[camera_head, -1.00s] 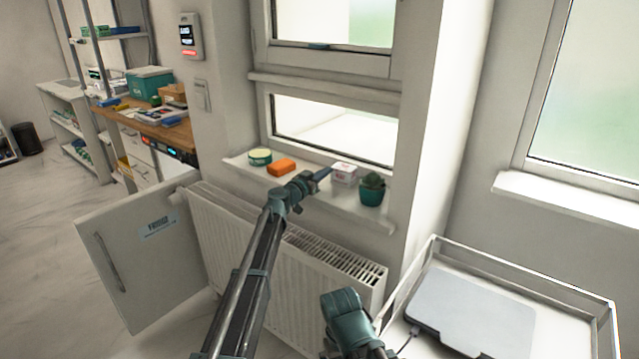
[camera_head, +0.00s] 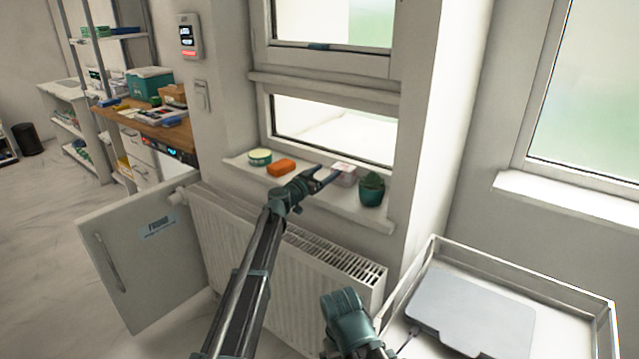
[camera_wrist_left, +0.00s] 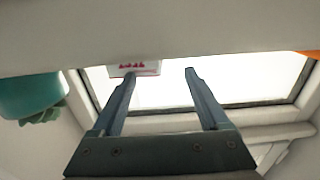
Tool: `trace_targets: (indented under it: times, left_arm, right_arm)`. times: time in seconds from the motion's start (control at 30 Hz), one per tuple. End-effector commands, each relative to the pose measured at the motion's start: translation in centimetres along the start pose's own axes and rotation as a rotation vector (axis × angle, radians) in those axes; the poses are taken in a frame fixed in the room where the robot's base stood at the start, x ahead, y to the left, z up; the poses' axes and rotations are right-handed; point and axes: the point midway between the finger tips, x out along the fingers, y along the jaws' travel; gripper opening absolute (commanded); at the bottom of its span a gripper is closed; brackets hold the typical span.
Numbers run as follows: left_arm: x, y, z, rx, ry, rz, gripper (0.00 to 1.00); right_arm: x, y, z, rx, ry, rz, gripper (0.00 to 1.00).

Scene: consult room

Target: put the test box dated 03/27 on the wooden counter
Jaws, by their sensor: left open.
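A small white box (camera_head: 346,174) with red marking stands on the window sill, left of the potted plant. My left gripper (camera_head: 330,177) is open, with its fingers at the box and hiding part of it. In the left wrist view the box (camera_wrist_left: 137,70) shows at the far end of the fingers, nearer the left finger; no finger is seen closed on it. Its red print is too small to read as a date. The wooden counter (camera_head: 171,136) is at the back left. My right gripper's fingers are out of view.
On the sill (camera_head: 325,198) are a green-and-white tin (camera_head: 260,157), an orange item (camera_head: 281,167) and a potted plant (camera_head: 371,190). A radiator (camera_head: 230,235) is below, beside an open cabinet door (camera_head: 135,260). The counter holds a teal box (camera_head: 150,82) and several small items.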

Motion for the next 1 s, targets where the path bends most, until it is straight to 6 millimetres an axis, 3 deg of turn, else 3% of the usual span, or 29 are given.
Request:
trace_targets:
  times: [0.03, 0.1, 0.47, 1.0]
  left_arm:
    - [0.0, 0.0, 0.0, 0.000, 0.000, 0.000, 0.89]
    - [0.0, 0.0, 0.0, 0.000, 0.000, 0.000, 1.00]
    - [-0.9, 0.0, 0.0, 0.000, 0.000, -0.001, 1.00]
    - [-10.4, 0.2, 0.1, 0.000, 0.000, -0.002, 1.00]
  right_arm:
    - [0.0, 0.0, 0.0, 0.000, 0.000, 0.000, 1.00]
    - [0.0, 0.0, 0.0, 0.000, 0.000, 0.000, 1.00]
    - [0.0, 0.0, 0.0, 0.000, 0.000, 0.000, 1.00]
    - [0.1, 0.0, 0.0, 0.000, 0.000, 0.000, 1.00]
